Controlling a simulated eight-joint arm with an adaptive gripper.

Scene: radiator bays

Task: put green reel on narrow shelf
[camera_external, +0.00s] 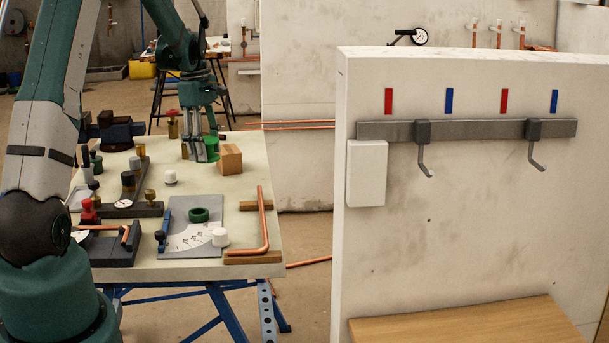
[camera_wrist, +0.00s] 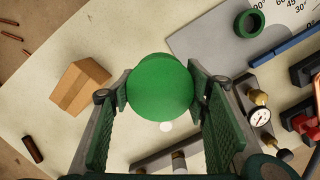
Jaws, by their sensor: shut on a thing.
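The green reel (camera_external: 211,147) is at the far right part of the workbench, beside a wooden block. In the wrist view the reel (camera_wrist: 161,87) shows as a round green face between the fingertips. My gripper (camera_external: 197,150) points down and is shut on the reel, with one finger touching each side in the wrist view (camera_wrist: 160,92). I cannot tell whether the reel touches the bench top. A wooden shelf surface (camera_external: 470,328) shows at the lower right, by the white wall; I cannot tell whether it is the narrow shelf.
The wooden block (camera_external: 230,158) stands close to the reel. The workbench (camera_external: 238,187) also holds a grey plate (camera_external: 180,243) with a green ring (camera_external: 199,215), a bent copper pipe (camera_external: 264,225) and several fittings. A white wall panel (camera_external: 470,220) carries hooks (camera_external: 425,160).

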